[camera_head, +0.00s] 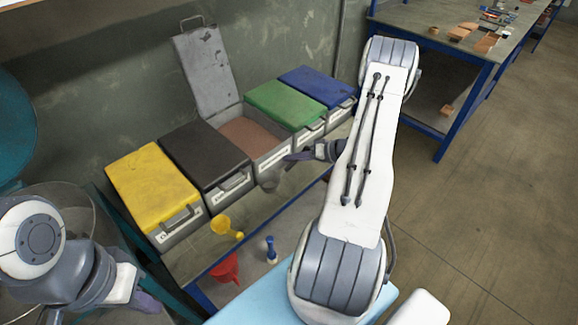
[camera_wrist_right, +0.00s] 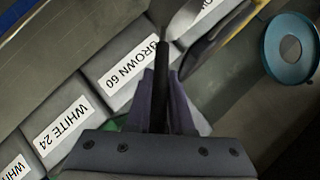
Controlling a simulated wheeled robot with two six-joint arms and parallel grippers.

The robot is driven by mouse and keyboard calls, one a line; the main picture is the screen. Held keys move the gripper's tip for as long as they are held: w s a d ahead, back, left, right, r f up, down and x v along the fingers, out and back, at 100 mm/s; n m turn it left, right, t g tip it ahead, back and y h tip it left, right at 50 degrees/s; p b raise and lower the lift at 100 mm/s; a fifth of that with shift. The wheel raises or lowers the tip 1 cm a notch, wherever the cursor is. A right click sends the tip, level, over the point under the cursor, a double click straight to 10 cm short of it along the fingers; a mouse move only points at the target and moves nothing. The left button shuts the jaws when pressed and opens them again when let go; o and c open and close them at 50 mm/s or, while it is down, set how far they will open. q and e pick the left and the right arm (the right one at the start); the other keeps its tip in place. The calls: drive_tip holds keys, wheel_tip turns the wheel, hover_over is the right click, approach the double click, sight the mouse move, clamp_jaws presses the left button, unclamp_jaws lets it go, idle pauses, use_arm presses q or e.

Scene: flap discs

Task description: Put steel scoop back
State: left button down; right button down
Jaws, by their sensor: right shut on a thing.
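The steel scoop (camera_head: 270,180) hangs in front of the open bin (camera_head: 256,155), near that bin's front edge. My right gripper (camera_head: 298,157) is shut on the scoop's handle. In the right wrist view, the dark handle (camera_wrist_right: 160,85) runs between the fingers of my right gripper (camera_wrist_right: 165,90), and the grey scoop head (camera_wrist_right: 180,18) is partly cut off by the top edge. The open bin holds brown grain, and its grey lid (camera_head: 205,70) stands raised against the wall. My left gripper (camera_head: 150,302) is low at the left, and its fingertips are unclear.
Bins with yellow (camera_head: 150,185), black (camera_head: 203,153), green (camera_head: 285,103) and blue (camera_head: 318,85) lids are shut. A yellow funnel (camera_head: 222,225), red funnel (camera_head: 225,268) and small blue object (camera_head: 271,250) stand below. A teal ring (camera_wrist_right: 290,50) shows in the right wrist view.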

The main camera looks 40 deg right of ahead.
drive_tip(key=f, duration=0.1)
drive_tip(key=w+f, duration=0.1)
drive_tip(key=f, duration=0.1)
drive_tip(key=f+p, duration=0.1)
drive_tip(key=f, duration=0.1)
drive_tip(key=shift+w+a, duration=0.1)
drive_tip(key=shift+w, duration=0.3)
drive_tip(key=shift+f, duration=0.15)
drive_tip(key=shift+f, duration=0.15)
drive_tip(key=c, duration=0.8)
unclamp_jaws()
